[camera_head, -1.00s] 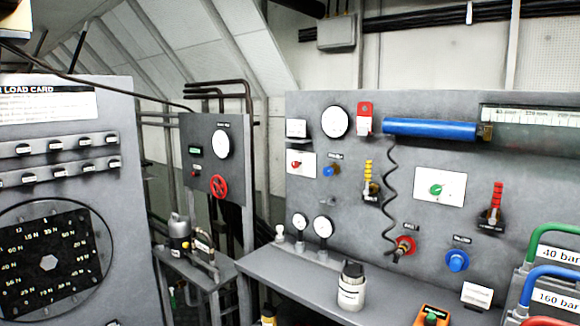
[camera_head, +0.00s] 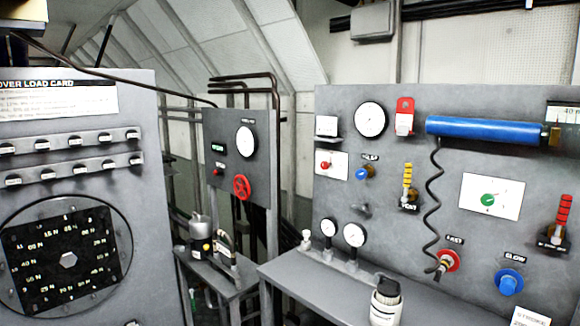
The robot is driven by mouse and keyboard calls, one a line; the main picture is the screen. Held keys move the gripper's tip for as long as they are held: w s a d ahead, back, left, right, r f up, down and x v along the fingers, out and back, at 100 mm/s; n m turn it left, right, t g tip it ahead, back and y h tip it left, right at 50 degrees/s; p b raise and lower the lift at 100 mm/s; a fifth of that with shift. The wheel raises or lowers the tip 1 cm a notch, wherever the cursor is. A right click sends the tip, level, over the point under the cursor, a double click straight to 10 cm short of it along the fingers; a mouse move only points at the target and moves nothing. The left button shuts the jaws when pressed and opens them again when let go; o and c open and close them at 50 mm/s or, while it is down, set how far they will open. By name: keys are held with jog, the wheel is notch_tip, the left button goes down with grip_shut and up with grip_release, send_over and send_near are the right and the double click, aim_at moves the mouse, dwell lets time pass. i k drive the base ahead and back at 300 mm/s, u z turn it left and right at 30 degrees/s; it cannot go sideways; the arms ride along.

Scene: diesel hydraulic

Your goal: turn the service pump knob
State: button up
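I cannot tell for sure which control is the service pump knob, since the labels are small and blurred. A small blue knob (camera_head: 362,173) sits on the upper left of the right grey panel (camera_head: 390,230), under a short label that may read "pump". A green knob (camera_head: 487,199) is on a white plate to its right. A red knob (camera_head: 325,165) is on another white plate to its left. A larger blue knob (camera_head: 509,281) is marked "slow", and a red one (camera_head: 448,260) is marked "fast". My gripper is not in view.
A grey bench (camera_head: 340,290) juts out below the right panel, with gauges (camera_head: 354,235) and a dark-topped canister (camera_head: 386,300) on it. A coiled black cable (camera_head: 433,200) hangs down the panel. A red handwheel (camera_head: 241,187) is on the middle panel. A load-card panel (camera_head: 150,210) stands left.

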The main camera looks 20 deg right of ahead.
aim_at(324, 166)
jog(key=u, duration=0.45)
jog(key=i, duration=1.25)
jog(key=z, duration=0.05)
